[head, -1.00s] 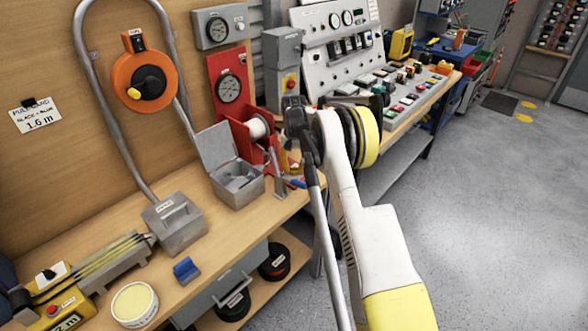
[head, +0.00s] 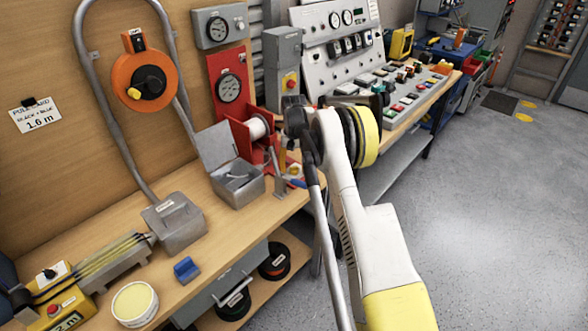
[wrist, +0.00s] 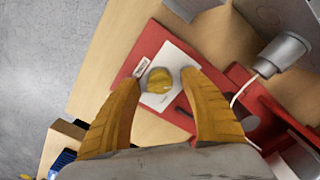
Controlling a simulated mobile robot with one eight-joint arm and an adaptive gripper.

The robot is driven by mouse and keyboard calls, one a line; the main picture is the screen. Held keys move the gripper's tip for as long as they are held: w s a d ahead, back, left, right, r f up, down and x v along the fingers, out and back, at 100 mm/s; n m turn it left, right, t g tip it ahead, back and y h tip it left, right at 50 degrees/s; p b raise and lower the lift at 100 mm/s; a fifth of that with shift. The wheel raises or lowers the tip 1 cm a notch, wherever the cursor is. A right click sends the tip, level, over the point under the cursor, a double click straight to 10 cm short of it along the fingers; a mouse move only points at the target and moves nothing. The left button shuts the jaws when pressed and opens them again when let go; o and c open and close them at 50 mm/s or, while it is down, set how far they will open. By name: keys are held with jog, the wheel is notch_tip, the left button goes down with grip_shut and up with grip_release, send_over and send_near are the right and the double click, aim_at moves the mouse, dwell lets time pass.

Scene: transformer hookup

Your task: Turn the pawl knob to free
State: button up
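The yellow pawl knob (wrist: 160,80) stands on a white plate (wrist: 172,60) fixed to a red base (wrist: 155,38), in the wrist view. My gripper (wrist: 160,76) is open, with one yellow finger on each side of the knob. A narrow gap shows between each fingertip and the knob. Whether the fingers reach down to its height is hard to tell. In the head view, the red reel stand (head: 240,135) is on the bench, and my arm hides the knob and most of my gripper.
A grey cylinder (wrist: 280,55) with a white wire stands right of the knob in the wrist view. A sloped control panel (head: 385,90) stands behind my arm.

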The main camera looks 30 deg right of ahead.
aim_at(294, 167)
notch_tip(294, 167, up, 12)
dwell(0.6)
